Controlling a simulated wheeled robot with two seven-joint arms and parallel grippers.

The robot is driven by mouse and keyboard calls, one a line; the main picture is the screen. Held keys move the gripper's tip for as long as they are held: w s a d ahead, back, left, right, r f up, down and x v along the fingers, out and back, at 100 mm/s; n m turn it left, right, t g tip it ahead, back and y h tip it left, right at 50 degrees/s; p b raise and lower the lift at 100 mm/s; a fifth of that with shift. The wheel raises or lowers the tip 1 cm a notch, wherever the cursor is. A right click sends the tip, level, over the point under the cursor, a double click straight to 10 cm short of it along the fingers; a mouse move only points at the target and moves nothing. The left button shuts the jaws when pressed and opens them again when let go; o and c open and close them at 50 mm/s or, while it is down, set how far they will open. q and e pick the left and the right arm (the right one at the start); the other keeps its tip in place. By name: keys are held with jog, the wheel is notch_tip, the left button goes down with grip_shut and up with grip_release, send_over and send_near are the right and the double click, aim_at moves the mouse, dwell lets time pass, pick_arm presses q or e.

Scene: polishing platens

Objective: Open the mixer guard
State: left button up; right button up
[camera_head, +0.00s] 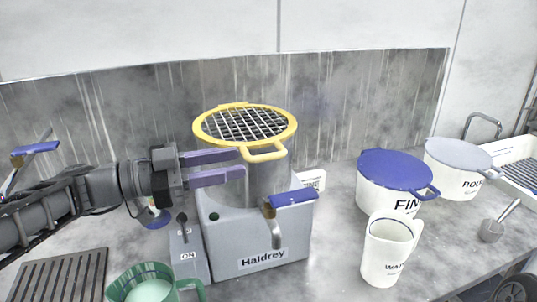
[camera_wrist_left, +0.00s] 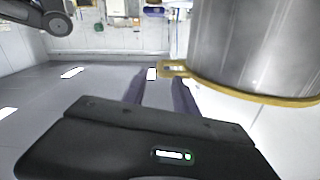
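The mixer (camera_head: 262,238) is a grey block labelled "Haldrey" with a metal bowl (camera_head: 268,180) on top. Its guard (camera_head: 207,123), a yellow ring with a wire grid, lies flat over the bowl. A yellow loop handle (camera_head: 264,155) sticks out at the guard's front. My left gripper (camera_head: 243,164) is open and empty, its fingers pointing right, tips just left of and slightly below the handle. In the left wrist view, the bowl (camera_wrist_left: 255,45) and yellow rim (camera_wrist_left: 245,97) are at upper right, apart from the open fingers. My right gripper does not show.
A blue-lidded pot (camera_head: 395,170), a grey-lidded pot (camera_head: 459,154) and a white jug (camera_head: 388,250) stand to the right. A green mug (camera_head: 150,287) and a dark slatted mat (camera_head: 60,280) are front left. A blue-topped lever (camera_head: 290,198) is at the mixer's front.

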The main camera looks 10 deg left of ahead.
aim_at(268, 157)
pick_arm(q)
jog(key=p+x, duration=0.2)
jog(key=x, duration=0.5)
jog(key=shift+p, duration=0.3)
jog(key=shift+w+d, duration=0.25)
jog(key=shift+d, duration=0.1)
jog(key=shift+c, duration=0.2)
grip_shut()
dwell(0.6)
